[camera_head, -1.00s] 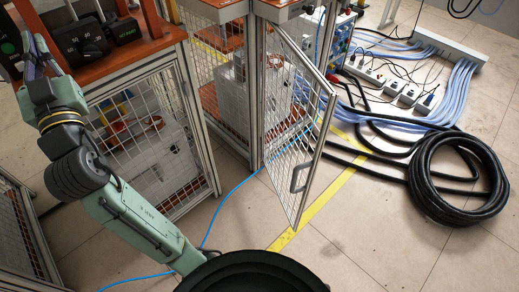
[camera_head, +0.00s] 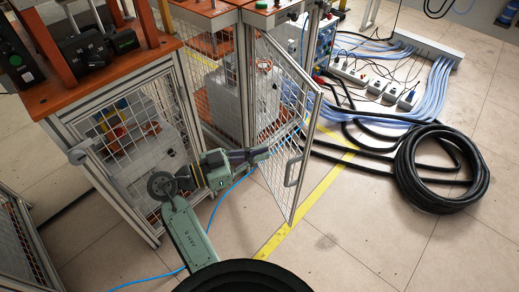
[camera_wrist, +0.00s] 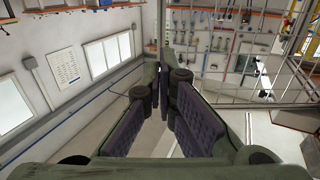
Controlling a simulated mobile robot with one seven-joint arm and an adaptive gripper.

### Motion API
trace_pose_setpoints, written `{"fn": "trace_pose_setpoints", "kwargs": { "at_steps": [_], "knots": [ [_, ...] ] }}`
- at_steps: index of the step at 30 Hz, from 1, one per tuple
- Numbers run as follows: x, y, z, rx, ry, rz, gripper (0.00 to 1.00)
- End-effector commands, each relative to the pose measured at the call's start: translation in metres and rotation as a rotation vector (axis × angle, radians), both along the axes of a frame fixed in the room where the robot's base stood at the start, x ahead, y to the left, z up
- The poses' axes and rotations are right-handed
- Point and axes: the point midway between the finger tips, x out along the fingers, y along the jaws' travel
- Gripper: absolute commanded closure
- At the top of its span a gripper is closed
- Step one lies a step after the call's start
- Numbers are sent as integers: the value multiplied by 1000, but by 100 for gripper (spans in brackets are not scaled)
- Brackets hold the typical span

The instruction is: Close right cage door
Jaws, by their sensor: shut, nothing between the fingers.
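The right cage door (camera_head: 287,120), a metal frame with wire mesh, stands swung open in the head view. Its handle (camera_head: 293,172) is on the outer edge. My gripper (camera_head: 267,153) reaches across to the mesh, left of the handle. Whether it touches the mesh I cannot tell. In the wrist view my gripper (camera_wrist: 163,72) has its fingers meeting at the tips, with nothing between them. Metal bars, apparently of the cage door (camera_wrist: 225,105), cross the upper right of that view.
An orange-topped cage bench (camera_head: 100,75) stands left of my arm. A grey box (camera_head: 228,92) is inside the cage. A blue cable (camera_head: 212,212) and a yellow stripe (camera_head: 325,195) run along the floor. A black cable coil (camera_head: 440,205) lies right; floor between is mostly clear.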

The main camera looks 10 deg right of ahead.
Motion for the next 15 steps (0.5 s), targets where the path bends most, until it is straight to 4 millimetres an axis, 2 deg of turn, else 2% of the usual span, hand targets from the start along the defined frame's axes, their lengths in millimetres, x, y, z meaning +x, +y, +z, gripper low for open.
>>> {"fn": "trace_pose_setpoints", "kwargs": {
  "at_steps": [3, 9, 15],
  "knots": [
    [5, -27, 3, 0, 1, -4, 100],
    [15, -68, 3, 1, 1, -2, 100],
    [22, -95, 3, 0, 1, 0, 100]
  ]
}}
